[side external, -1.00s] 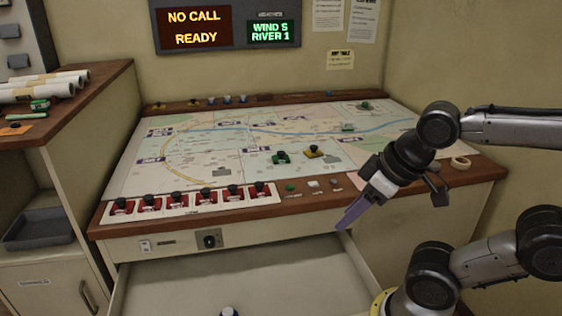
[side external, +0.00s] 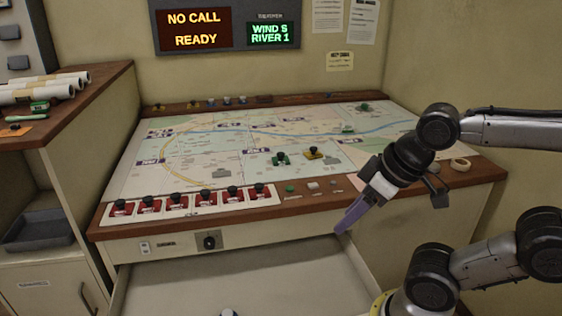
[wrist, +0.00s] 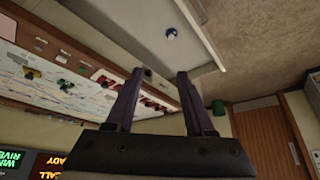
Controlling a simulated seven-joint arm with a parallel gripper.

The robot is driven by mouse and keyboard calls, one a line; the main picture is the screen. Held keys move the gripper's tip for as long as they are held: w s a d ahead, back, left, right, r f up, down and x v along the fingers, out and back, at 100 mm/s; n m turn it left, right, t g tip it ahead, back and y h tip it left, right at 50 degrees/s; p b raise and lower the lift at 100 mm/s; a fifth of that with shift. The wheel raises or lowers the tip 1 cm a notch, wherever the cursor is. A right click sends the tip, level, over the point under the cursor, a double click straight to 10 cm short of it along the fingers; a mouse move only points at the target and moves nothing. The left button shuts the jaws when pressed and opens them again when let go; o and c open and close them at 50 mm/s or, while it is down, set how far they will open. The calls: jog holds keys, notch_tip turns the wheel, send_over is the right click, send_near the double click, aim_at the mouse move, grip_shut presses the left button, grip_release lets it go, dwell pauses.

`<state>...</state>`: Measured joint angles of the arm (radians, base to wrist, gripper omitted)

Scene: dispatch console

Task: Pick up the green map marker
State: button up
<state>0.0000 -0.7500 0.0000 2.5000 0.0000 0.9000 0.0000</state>
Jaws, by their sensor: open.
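A green map marker (side external: 281,159) with a dark knob stands on the map (side external: 205,148), left of a yellow marker (side external: 313,153). Two smaller green pieces, one near the blue river line (side external: 348,128) and one at the back right (side external: 365,106), are also on the map. My gripper (side external: 349,222) hangs at the console's front edge, to the right of and nearer than the marker. In the wrist view its purple fingers (wrist: 162,74) are apart with nothing between them.
An open drawer (side external: 245,275) juts out below the console front. A row of red switch bases with black knobs (side external: 180,200) lines the map's front edge. A tape roll (side external: 460,163) lies at the right. A side cabinet with rolled papers (side external: 45,88) stands at the left.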

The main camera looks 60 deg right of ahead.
jog(key=shift+o, duration=1.4)
